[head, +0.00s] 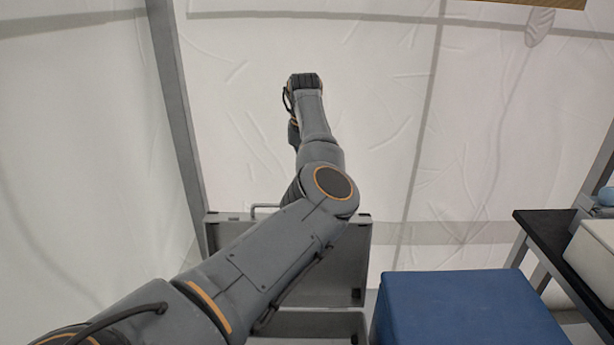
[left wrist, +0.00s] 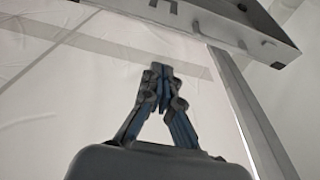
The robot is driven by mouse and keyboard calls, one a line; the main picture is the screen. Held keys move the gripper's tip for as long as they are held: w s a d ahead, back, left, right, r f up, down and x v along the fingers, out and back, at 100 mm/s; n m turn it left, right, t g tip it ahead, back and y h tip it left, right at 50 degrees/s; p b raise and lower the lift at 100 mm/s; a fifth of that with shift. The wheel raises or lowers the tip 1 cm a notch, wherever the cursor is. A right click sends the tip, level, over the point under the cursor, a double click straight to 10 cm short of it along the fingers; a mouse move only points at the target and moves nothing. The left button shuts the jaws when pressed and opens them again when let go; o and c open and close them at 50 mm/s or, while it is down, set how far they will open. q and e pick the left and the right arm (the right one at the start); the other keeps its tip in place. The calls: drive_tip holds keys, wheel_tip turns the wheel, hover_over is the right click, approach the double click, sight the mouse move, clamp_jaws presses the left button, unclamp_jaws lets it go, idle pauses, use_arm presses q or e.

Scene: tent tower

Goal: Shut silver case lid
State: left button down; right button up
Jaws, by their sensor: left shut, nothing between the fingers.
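The silver case (head: 330,322) stands low at the bottom middle of the head view, partly hidden behind my left arm. Its grey lid (head: 345,265) is open and stands up at the back, with a handle on its top edge. In the left wrist view the lid (left wrist: 225,18), with its handle and latches, crosses the upper right. My left gripper (left wrist: 160,72) is shut and empty in that view, apart from the lid. In the head view my left arm reaches over the case past the lid, and the fingertips are not clearly visible. My right gripper is not in view.
A blue box (head: 465,305) stands close to the right of the case. A black table (head: 545,222) with a white container (head: 595,255) is at the right edge. A grey tent pole (head: 180,130) rises left of the case, before the white tent wall (head: 400,120).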

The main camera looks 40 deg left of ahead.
use_arm(q)
drive_tip(key=f, duration=0.2)
drive_tip(key=s+f+p, duration=0.1)
drive_tip(key=f, duration=0.2)
drive_tip(key=d+f+p, duration=0.1)
drive_tip(key=f, duration=0.1)
drive_tip(key=shift+s+d+f, duration=0.1)
drive_tip(key=shift+s+f, duration=0.05)
drive_tip(key=shift+s+d+p, duration=0.25)
drive_tip(key=shift+p, duration=0.05)
drive_tip(key=shift+s+d+f, duration=0.1)
drive_tip(key=shift+s, duration=0.15)
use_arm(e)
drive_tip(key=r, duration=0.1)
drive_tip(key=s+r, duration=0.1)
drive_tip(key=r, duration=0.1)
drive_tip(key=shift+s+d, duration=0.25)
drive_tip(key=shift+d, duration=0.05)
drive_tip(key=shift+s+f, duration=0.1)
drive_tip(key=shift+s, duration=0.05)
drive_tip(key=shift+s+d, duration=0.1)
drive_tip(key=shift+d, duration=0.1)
